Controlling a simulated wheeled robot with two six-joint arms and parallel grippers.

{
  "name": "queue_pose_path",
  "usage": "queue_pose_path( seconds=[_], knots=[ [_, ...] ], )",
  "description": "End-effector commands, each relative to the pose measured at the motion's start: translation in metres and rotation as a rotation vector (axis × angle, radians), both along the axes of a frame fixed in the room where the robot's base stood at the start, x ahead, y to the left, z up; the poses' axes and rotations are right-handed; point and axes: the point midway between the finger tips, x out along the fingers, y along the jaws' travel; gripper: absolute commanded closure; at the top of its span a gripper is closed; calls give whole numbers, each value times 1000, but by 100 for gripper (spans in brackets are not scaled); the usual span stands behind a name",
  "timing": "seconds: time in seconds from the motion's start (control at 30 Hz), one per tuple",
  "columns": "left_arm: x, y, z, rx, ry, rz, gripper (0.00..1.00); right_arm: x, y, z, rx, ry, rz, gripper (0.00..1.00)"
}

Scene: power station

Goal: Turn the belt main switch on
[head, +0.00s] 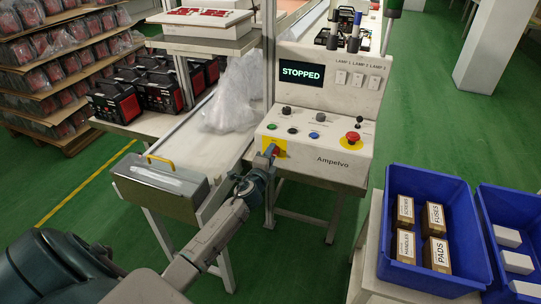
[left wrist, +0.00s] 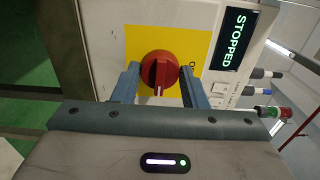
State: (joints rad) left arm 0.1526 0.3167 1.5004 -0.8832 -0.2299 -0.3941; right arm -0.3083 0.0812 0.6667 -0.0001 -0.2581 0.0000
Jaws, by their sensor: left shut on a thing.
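The belt main switch (left wrist: 160,73) is a red rotary knob on a yellow plate (left wrist: 135,42) in the left wrist view. In the head view the yellow plate (head: 281,146) is at the left of the control panel's front, with the knob mostly hidden by my gripper. My left gripper (left wrist: 160,82) has one finger on each side of the knob and is shut on it. It also shows at the panel in the head view (head: 271,158). The panel's screen (head: 301,73) reads "STOPPED". My right gripper is not in view.
The control panel (head: 318,160) also carries a red mushroom button (head: 352,137), several small buttons, and lamp switches. A conveyor belt (head: 192,133) with plastic wrap (head: 235,95) runs left of it. A blue crate (head: 397,272) with small boxes stands at right.

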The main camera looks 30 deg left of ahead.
Motion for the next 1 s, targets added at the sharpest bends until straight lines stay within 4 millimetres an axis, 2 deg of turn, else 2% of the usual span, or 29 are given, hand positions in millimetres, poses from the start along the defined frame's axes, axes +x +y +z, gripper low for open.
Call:
queue_pose_path(
  seconds=[0.37, 0.4, 0.5, 0.83, 1.0],
  knots=[
    [0, 0, -2, 4, 3, 0, 84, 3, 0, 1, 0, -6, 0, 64],
    [0, 0, -2, 4, 3, 0, 55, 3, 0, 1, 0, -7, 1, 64],
    [0, 0, -2, 3, 3, 0, 39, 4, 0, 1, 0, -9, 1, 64],
    [-3, -1, -1, 4, 2, 0, 39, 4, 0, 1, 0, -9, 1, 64],
    [-24, -6, -2, 4, 3, -1, 39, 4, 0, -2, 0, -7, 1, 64]
  ],
)
